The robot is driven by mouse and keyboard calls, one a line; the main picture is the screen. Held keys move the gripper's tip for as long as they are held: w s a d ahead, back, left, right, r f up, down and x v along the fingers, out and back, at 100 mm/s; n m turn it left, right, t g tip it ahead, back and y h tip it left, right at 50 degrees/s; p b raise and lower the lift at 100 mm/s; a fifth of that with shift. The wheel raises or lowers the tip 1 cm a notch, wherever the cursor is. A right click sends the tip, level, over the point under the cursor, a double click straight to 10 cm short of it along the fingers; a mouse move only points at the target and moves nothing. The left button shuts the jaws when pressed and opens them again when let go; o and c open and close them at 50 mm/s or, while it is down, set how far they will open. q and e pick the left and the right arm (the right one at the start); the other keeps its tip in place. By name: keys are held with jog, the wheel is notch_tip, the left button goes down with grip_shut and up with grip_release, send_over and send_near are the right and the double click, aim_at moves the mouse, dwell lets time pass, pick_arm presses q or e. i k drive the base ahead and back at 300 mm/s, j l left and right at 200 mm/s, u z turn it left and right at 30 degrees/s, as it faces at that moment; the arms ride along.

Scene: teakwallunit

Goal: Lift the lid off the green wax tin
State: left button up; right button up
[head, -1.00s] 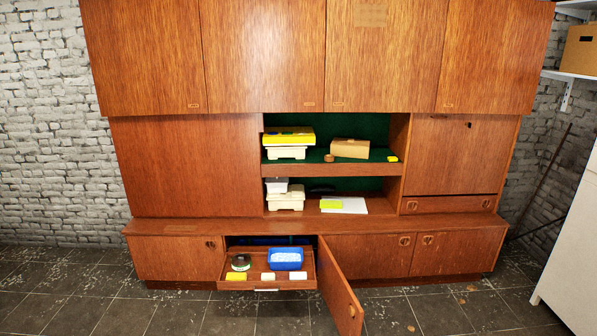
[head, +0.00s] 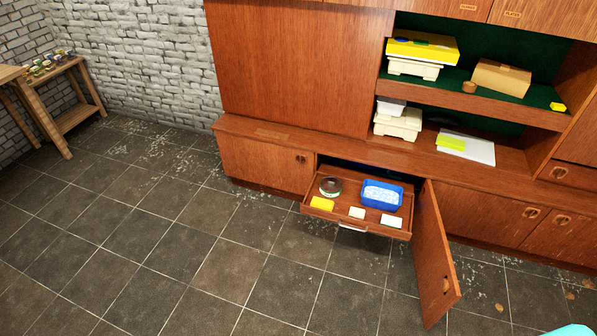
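A round, dark greenish tin (head: 330,186) with a greyish top sits at the back left of the pulled-out drawer (head: 348,217) in the low cabinet. It looks like the green wax tin, but it is too small to read a label or make out the lid's edge. Neither of my grippers shows in the head view, and nothing touches the tin.
The drawer also holds a blue tub (head: 382,194), a yellow block (head: 322,203) and two pale blocks. An open cabinet door (head: 437,255) juts out right of it. A wooden table (head: 75,112) with several small containers stands far left. The tiled floor ahead is clear.

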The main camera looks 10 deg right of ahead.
aim_at(330, 184)
jog(key=i+j+u, duration=0.1)
jog(key=i+u, duration=0.35)
jog(key=i, duration=1.55)
jog(key=i+j+z, duration=0.1)
jog(key=i, duration=0.45)
jog(key=i+j+z, duration=0.1)
jog(key=i, duration=0.5)
jog(key=i+z, duration=0.2)
jog(key=z, duration=0.7)
